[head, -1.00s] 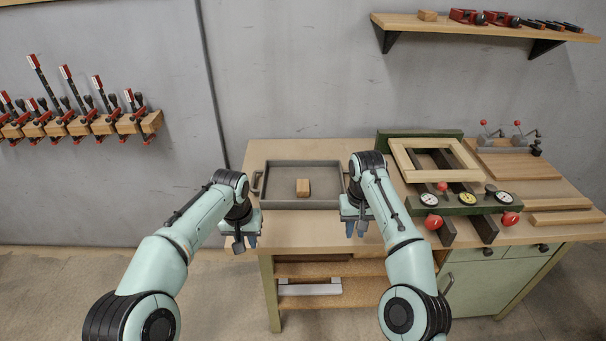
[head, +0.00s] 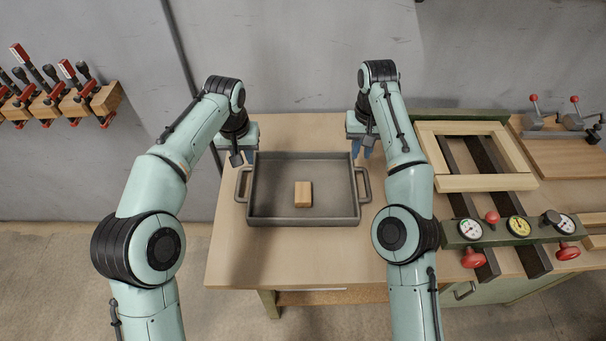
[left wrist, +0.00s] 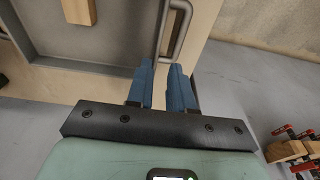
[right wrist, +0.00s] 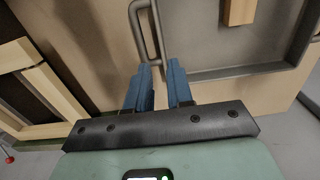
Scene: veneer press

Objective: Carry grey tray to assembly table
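The grey tray (head: 328,218) lies flat on the wooden table, with a looped handle at its left and right ends. A small wooden block (head: 303,194) lies in it. My left gripper (head: 248,157) is above the tray's back left corner; in the left wrist view its blue fingers (left wrist: 162,88) are apart, near the left handle (left wrist: 176,30). My right gripper (head: 360,150) is above the back right corner; in the right wrist view its fingers (right wrist: 160,87) are apart, near the right handle (right wrist: 142,32). Neither gripper holds anything.
The table top (head: 290,260) is clear in front of the tray. To its right stands a press with a pale wooden frame (head: 475,183), dials and red knobs. Toggle clamps (head: 555,120) stand at the back right. A clamp rack (head: 60,100) hangs on the left wall.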

